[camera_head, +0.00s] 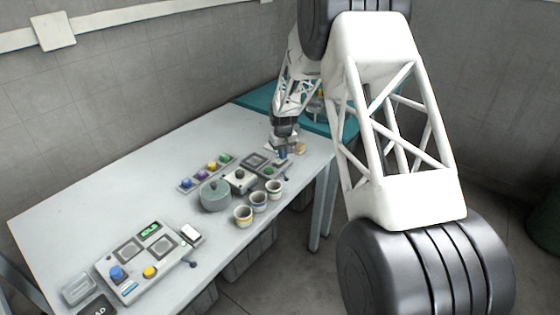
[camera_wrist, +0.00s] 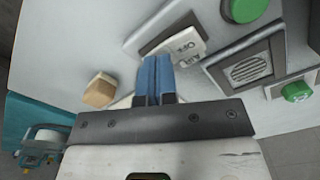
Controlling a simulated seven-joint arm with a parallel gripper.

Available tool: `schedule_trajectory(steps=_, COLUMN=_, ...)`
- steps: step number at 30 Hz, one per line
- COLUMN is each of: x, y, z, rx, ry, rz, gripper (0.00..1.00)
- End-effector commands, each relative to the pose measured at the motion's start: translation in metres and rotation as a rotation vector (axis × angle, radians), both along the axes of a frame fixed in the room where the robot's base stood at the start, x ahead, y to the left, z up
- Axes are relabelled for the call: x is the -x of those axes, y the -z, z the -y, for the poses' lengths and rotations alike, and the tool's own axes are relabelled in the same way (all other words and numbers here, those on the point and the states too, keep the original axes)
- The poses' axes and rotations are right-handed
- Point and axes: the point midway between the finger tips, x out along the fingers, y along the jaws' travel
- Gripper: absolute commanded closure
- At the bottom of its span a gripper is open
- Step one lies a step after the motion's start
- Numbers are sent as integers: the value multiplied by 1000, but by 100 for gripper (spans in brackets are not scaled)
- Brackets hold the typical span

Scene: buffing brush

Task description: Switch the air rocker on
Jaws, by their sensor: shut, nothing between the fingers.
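In the head view my gripper (camera_head: 282,155) is low over the far right part of the table, and the rocker cannot be made out there.
A wooden hexagonal piece (camera_wrist: 100,90) lies left of the fingers. A grille plate (camera_wrist: 248,68) and a green button (camera_wrist: 297,91) are to the right. In the head view, a pot (camera_head: 214,195), several cups (camera_head: 243,215) and a control panel (camera_head: 140,262) stand nearer.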

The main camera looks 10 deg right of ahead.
Motion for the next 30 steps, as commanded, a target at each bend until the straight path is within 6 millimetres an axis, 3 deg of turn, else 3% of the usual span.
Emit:
schedule_trajectory(steps=8, x=0, y=-4, z=0, rx=0, ry=0, rz=0, gripper=100)
schedule_trajectory(steps=30, x=0, y=-45, z=0, rx=-1, ry=0, rz=2, gripper=100)
